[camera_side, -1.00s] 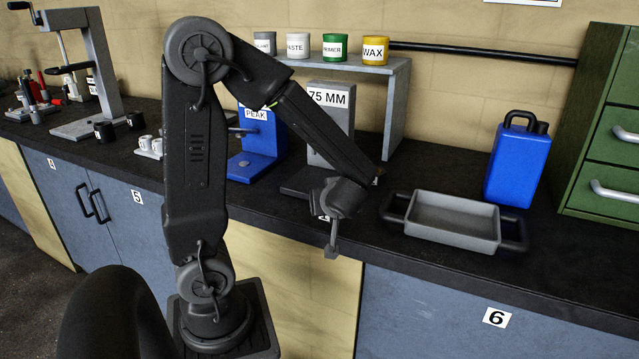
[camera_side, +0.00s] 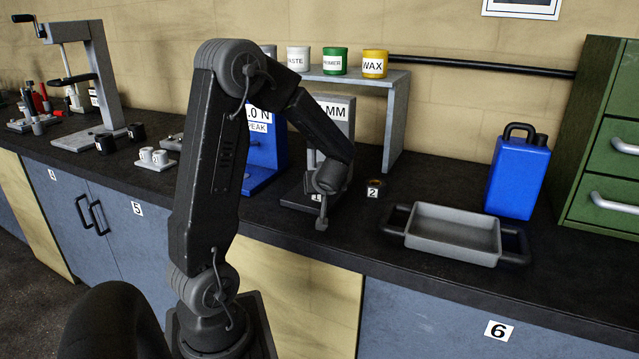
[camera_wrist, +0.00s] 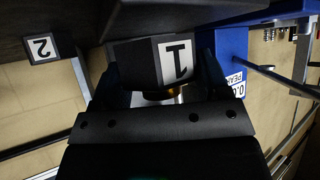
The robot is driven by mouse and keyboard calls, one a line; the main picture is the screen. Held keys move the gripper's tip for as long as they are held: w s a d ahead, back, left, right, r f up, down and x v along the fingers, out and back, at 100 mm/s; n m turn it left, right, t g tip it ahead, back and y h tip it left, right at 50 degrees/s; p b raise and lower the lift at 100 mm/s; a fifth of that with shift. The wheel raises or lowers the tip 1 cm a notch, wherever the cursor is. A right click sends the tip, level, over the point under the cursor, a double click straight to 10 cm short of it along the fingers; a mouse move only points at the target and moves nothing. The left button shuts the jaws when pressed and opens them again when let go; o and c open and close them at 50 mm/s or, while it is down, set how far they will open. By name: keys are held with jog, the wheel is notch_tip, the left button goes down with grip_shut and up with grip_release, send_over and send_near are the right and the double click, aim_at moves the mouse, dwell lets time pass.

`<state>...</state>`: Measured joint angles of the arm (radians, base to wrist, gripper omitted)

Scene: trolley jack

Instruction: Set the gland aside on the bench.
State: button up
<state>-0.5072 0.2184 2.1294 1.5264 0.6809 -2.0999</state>
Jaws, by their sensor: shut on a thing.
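In the wrist view, which is upside down, my gripper (camera_wrist: 160,78) has a finger on each side of a dark block labelled 1 (camera_wrist: 150,62) with a brass collar; I take this as the gland, and the jaws are shut on it. A like piece labelled 2 (camera_wrist: 41,47), with brass on top, stands apart on the bench; it also shows in the side view (camera_side: 373,190). In the side view my gripper (camera_side: 325,182) is low in front of the 75 MM stand, its fingers mostly hidden. I cannot tell whether piece 1 touches the bench (camera_side: 290,228).
The grey tray (camera_side: 450,238) with dark handles lies right of piece 2. Behind are the grey 75 MM stand (camera_side: 340,125), the blue PEAK gauge (camera_side: 267,165) and a grey shelf (camera_side: 394,125). A blue can (camera_side: 517,175) stands farther right. The front bench strip looks free.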

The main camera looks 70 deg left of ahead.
jog(key=a, duration=0.3)
jog(key=shift+w+a, duration=0.3)
jog(key=shift+a, duration=0.05)
jog(key=shift+a+f, duration=0.25)
jog(key=shift+w+f, duration=0.1)
jog(key=shift+f, duration=0.15)
jog(key=shift+f, duration=0.15)
jog(key=o, duration=1.3)
jog(key=shift+d+f, duration=0.1)
